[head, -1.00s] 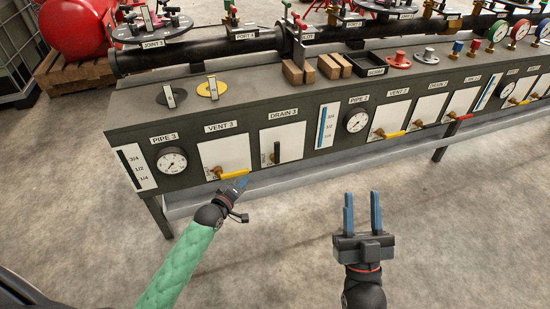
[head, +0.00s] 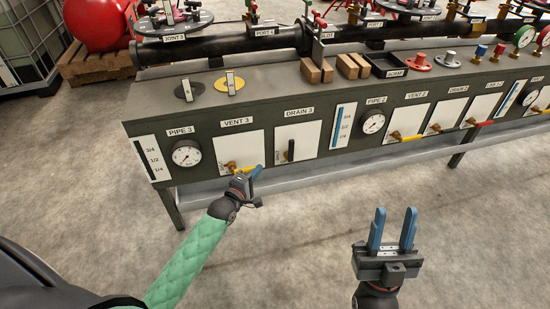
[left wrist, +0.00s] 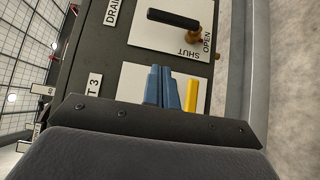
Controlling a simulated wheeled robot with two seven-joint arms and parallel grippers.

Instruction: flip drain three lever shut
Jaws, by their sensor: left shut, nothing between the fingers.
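The drain three lever is a black handle (head: 291,150) on a brass valve, on a white plate under the DRAIN 3 label (head: 299,112). It stands upright in the head view. In the left wrist view the handle (left wrist: 172,18) lies across the top, with SHUT and OPEN printed beside the valve. My left gripper (head: 256,172) is shut and empty, in front of the panel, left of and below the drain three lever and apart from it. Its blue fingertips show in the left wrist view (left wrist: 162,72). My right gripper (head: 393,228) is open and empty over the floor.
The yellow vent three lever (left wrist: 191,95) is close beside my left fingers; whether they touch is unclear. A blue gauge strip (head: 340,130) is right of the drain three plate. Wooden blocks (head: 316,71) stand on the bench top. The floor in front is clear.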

